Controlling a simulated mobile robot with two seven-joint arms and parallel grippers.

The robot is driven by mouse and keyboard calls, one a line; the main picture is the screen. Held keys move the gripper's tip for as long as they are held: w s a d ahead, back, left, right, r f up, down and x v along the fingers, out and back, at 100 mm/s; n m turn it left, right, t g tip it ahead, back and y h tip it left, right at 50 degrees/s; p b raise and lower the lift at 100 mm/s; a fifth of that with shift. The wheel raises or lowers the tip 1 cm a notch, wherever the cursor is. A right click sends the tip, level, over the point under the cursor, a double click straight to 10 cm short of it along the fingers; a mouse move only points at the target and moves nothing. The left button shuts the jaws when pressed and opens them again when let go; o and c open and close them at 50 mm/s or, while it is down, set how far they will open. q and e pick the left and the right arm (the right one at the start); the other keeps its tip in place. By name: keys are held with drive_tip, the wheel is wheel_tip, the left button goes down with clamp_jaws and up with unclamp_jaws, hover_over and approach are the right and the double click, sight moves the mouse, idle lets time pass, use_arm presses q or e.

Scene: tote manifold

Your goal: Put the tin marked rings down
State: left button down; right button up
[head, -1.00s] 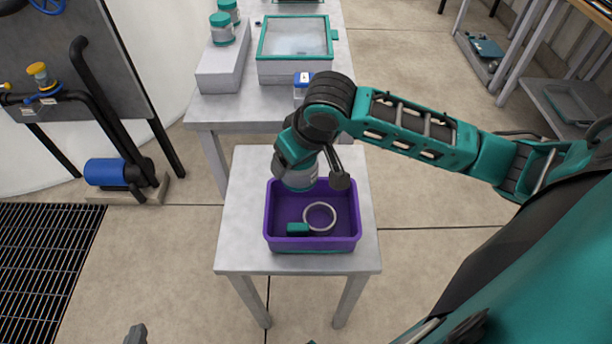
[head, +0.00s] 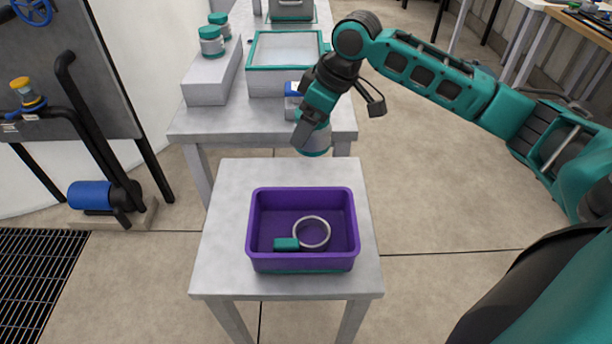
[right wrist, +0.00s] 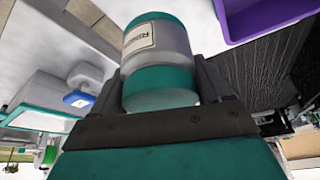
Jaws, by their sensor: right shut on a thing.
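The tin marked rings is a grey-white can with teal ends (head: 316,142). In the right wrist view the tin (right wrist: 158,50) shows part of a pale label, whose lettering I can read only partly. My right gripper (right wrist: 160,85) is shut on the tin, one finger on each side. In the head view my right gripper (head: 306,128) holds it in the air beyond the back edge of the small table, near the front of the rear bench. My left gripper is out of view.
A purple tote (head: 302,262) on the small grey table (head: 222,240) holds a metal ring (head: 312,232) and a teal block (head: 286,244). The rear bench (head: 200,125) carries a teal-rimmed clear-topped box (head: 282,85), a blue-topped container (head: 293,90) and a grey block (head: 212,85) with teal-lidded tins (head: 211,42).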

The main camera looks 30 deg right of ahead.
sight(309, 145)
wheel_tip(309, 145, down, 5)
drive_tip(key=shift+f+b, duration=0.2)
drive_tip(key=shift+b, duration=0.25)
wheel_tip(309, 145, down, 6)
drive_tip(key=shift+f+b, duration=0.1)
drive_tip(key=shift+b, duration=0.65)
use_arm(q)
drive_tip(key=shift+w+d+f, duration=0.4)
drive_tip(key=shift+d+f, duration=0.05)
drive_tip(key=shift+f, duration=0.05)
use_arm(e)
drive_tip(key=o, duration=1)
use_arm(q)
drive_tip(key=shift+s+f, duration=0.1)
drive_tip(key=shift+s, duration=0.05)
use_arm(e)
drive_tip(key=shift+o, duration=0.2)
